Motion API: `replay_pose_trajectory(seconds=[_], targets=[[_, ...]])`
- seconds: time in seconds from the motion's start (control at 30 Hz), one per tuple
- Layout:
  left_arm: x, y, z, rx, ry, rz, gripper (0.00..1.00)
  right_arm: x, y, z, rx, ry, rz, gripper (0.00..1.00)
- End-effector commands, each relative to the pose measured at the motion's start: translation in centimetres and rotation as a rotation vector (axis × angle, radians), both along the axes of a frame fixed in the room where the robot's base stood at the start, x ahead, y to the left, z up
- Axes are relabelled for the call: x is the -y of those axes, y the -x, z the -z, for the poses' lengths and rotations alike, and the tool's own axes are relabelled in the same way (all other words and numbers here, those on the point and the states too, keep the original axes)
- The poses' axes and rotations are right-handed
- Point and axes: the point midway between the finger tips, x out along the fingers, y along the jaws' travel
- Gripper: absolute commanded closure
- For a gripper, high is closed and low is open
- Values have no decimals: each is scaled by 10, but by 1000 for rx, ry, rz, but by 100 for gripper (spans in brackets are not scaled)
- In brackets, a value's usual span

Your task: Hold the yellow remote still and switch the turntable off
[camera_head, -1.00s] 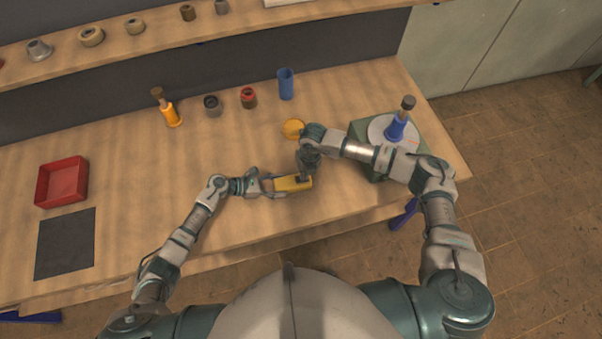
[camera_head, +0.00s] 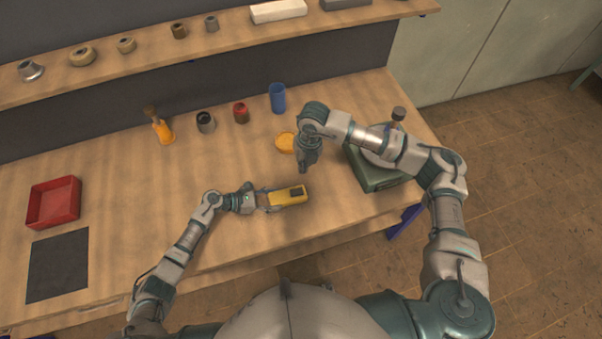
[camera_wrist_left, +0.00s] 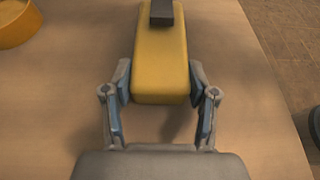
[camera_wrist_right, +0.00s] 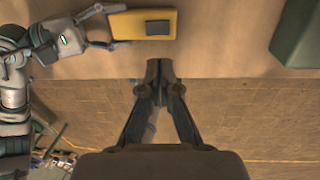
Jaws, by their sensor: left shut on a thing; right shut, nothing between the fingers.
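The yellow remote (camera_head: 283,197) lies on the wooden table with a dark button block on its top; it also shows in the left wrist view (camera_wrist_left: 160,65) and the right wrist view (camera_wrist_right: 130,25). My left gripper (camera_head: 264,199) is shut on the remote's near end, a finger along each side. My right gripper (camera_head: 304,170) is shut and empty, raised above and apart from the remote. The turntable (camera_head: 372,170), a green box with a pale disc, stands at the table's right, partly hidden behind my right arm. A dark-topped object (camera_head: 398,114) stands on it.
A yellow round dish (camera_head: 286,142) lies behind the remote. A blue cup (camera_head: 277,98), a red jar (camera_head: 241,113), a grey jar (camera_head: 206,122) and an orange holder (camera_head: 163,131) stand farther back. A red tray (camera_head: 53,222) and dark mat (camera_head: 58,265) are at left.

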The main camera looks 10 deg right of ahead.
Motion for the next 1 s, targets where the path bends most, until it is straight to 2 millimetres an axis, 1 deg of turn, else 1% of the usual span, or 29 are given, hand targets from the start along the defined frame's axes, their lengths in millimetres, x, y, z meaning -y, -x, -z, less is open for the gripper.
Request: replay_pose_trajectory(seconds=[0.1, 0.2, 0.47, 0.6, 0.67, 1.0], targets=[[-1, 0, 1, 0, -2, -1, 87, 1, 0, -8, -1, 1, 0, 100], [-1, 0, 1, 0, -2, -1, 87, 1, 0, -10, -1, 0, 0, 100], [-1, 0, 1, -1, -2, -1, 87, 1, 0, -10, -1, -1, -1, 100], [-1, 0, 1, 0, -2, -1, 87, -11, 4, -11, -1, -4, -5, 100], [-1, 0, 1, 0, -2, -1, 87, -14, 5, -12, -1, -5, -3, 100], [-1, 0, 1, 0, -2, -1, 87, -14, 4, -12, 1, -2, -1, 100]])
